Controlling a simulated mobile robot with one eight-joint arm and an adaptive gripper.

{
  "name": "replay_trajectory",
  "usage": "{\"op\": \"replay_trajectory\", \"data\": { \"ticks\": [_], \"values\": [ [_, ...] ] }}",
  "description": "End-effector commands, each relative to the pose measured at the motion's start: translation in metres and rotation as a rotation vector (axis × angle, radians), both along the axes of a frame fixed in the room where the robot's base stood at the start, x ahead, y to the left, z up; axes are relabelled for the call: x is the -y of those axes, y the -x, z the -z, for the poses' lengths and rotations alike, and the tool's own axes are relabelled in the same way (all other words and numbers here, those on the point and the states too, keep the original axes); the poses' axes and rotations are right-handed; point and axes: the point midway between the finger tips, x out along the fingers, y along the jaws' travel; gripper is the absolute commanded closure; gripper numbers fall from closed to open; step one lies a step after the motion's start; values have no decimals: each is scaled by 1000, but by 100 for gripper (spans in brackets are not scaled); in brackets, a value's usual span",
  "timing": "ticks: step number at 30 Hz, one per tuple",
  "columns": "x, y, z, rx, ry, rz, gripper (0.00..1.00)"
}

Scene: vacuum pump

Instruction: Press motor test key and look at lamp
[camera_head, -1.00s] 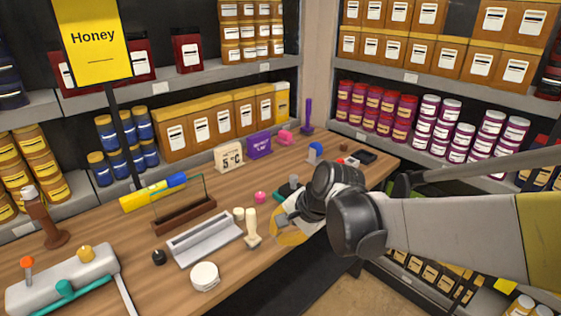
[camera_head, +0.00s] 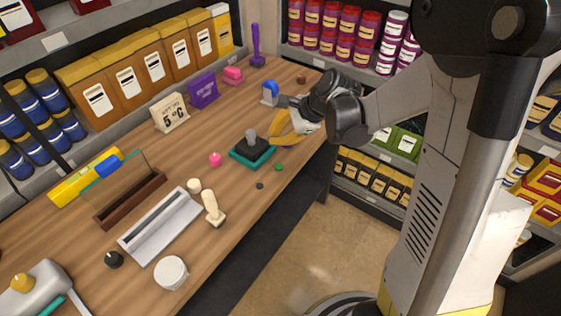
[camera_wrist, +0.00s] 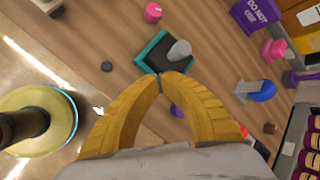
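My gripper (camera_head: 276,130) has yellow curved fingers. In the wrist view its tips (camera_wrist: 161,78) meet, with nothing seen held between them. It is over the table, just right of a black block on a teal base (camera_head: 240,158) with a grey knob (camera_head: 251,136). In the wrist view the block's teal edge (camera_wrist: 148,46) is just beyond the tips; contact cannot be told. A small green disc (camera_head: 278,167) and a dark disc (camera_head: 260,185) lie in front of the block. No part is clearly marked as the motor test key, and I cannot identify the lamp.
A blue ball on a grey stand (camera_head: 269,93) is behind my gripper. A pink knob (camera_head: 215,159), a cream handle (camera_head: 213,208) and a grey tray (camera_head: 160,228) stand to the left. Purple (camera_head: 203,90) and cream (camera_head: 170,114) signs stand behind. Shelves line both walls.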

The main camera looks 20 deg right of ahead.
Motion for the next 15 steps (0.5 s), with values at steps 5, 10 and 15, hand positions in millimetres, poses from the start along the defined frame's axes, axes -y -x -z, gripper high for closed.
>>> {"op": "replay_trajectory", "data": {
  "ticks": [5,10,15],
  "values": [
    [0,0,1,0,1,0,100],
    [0,0,8,1,2,-1,100],
    [0,0,26,1,2,-1,100]
  ]
}}
